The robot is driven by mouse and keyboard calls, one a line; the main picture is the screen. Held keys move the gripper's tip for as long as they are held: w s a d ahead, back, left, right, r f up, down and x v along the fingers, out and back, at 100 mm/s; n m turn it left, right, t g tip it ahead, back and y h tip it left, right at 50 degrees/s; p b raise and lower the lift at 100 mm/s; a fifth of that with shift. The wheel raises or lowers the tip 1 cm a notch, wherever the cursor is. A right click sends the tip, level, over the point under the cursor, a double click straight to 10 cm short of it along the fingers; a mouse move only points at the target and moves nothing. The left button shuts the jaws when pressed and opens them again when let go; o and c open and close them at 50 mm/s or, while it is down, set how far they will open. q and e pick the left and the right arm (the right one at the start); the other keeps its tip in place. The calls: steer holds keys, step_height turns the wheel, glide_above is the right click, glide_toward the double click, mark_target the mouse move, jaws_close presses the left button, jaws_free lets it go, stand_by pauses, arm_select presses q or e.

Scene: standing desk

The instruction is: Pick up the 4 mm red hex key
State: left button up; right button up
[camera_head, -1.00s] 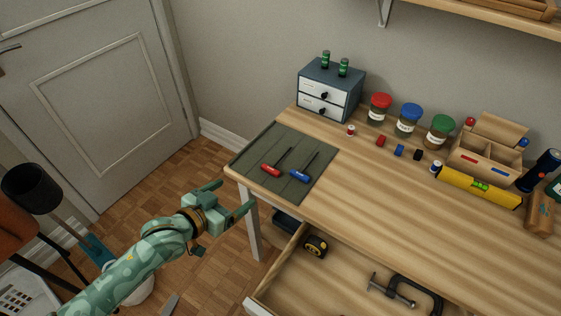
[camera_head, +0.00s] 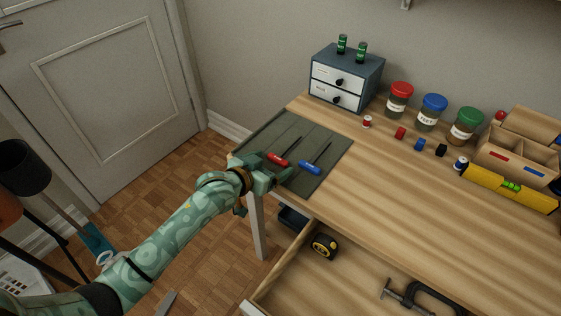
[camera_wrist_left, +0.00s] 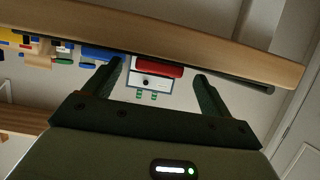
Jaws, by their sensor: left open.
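The red hex key (camera_head: 278,159) lies on the dark green mat (camera_head: 322,180) at the desk's left end, its dark shaft pointing away toward the back. The blue-handled hex key (camera_head: 311,168) lies just right of it. My left gripper (camera_head: 270,165) is open and empty at the mat's front edge, just in front of the red handle and partly covering the mat. In the left wrist view, which is upside down, the red handle (camera_wrist_left: 158,68) shows between the spread fingers (camera_wrist_left: 157,82), beyond the desk edge. My right gripper is not in view.
The desk edge (camera_wrist_left: 180,40) runs close to my left gripper. An open drawer (camera_head: 345,285) with a tape measure (camera_head: 324,246) and a clamp (camera_head: 425,298) juts out below, to the right. A small drawer cabinet (camera_head: 346,79) stands behind the mat. Jars (camera_head: 432,113) stand farther right.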

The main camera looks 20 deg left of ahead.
arm_select(q)
steer(key=shift+w+d+f, duration=0.1)
steer(key=shift+w+f, duration=0.15)
steer(key=shift+w, duration=0.15)
steer(key=shift+r, duration=0.2)
steer(key=c, duration=1.1)
